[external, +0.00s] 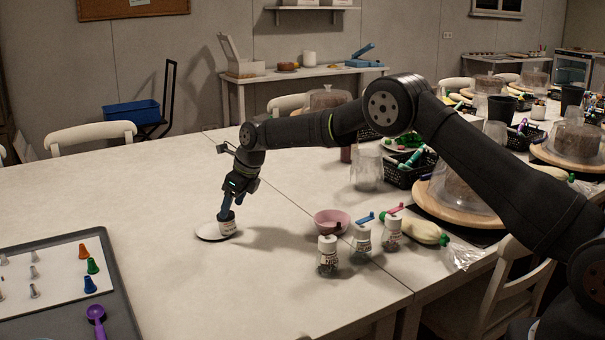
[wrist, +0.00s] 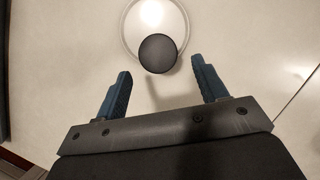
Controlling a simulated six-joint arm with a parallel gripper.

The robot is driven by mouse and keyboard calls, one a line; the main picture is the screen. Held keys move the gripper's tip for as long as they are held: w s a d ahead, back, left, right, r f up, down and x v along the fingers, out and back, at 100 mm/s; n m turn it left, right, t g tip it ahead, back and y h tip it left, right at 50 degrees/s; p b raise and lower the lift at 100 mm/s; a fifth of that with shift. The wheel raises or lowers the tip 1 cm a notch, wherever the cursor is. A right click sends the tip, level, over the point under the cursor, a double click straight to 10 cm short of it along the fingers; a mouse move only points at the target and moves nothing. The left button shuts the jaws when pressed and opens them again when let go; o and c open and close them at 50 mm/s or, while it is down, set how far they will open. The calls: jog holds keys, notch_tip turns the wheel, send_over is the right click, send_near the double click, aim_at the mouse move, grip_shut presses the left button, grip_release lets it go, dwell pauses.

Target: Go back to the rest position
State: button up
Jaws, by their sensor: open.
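My gripper (external: 226,212) is low over the left part of the table. Its two blue fingers also show in the wrist view (wrist: 161,68), spread apart with nothing held between them. In the external view a finger overlaps the jar's top. I cannot tell whether they touch.
A pink bowl (external: 331,222) and three labelled jars, one of them here (external: 327,255), stand to the right. A dark tray (external: 118,304) with coloured nozzles and a purple scoop (external: 97,318) is at front left. Covered cakes and black baskets crowd the right. The table's left middle is clear.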

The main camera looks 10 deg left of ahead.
aim_at(231, 214)
jog(key=v, duration=0.7)
jog(key=x, duration=1.2)
jog(key=shift+d+f, duration=0.2)
jog(key=shift+d, duration=0.05)
notch_tip(231, 214, up, 5)
jog(key=shift+r, duration=0.15)
jog(key=w+d+r, duration=0.6)
jog(key=d, duration=0.3)
jog(key=w+d+f, duration=0.1)
jog(key=w+d, duration=0.7)
jog(key=d, duration=0.5)
jog(key=shift+m, duration=0.4)
jog(key=s+a+f, duration=0.1)
jog(key=a+f, duration=0.1)
jog(key=a, duration=0.1)
jog(key=s+a+f, duration=0.1)
jog(key=a+f, duration=0.1)
jog(key=a, duration=0.1)
jog(key=s+a+f, duration=0.1)
jog(key=a+f, duration=0.1)
jog(key=a, duration=0.1)
jog(key=shift+s+a+f, duration=0.1)
jog(key=shift+s+a, duration=0.05)
jog(key=shift+s, duration=0.2)
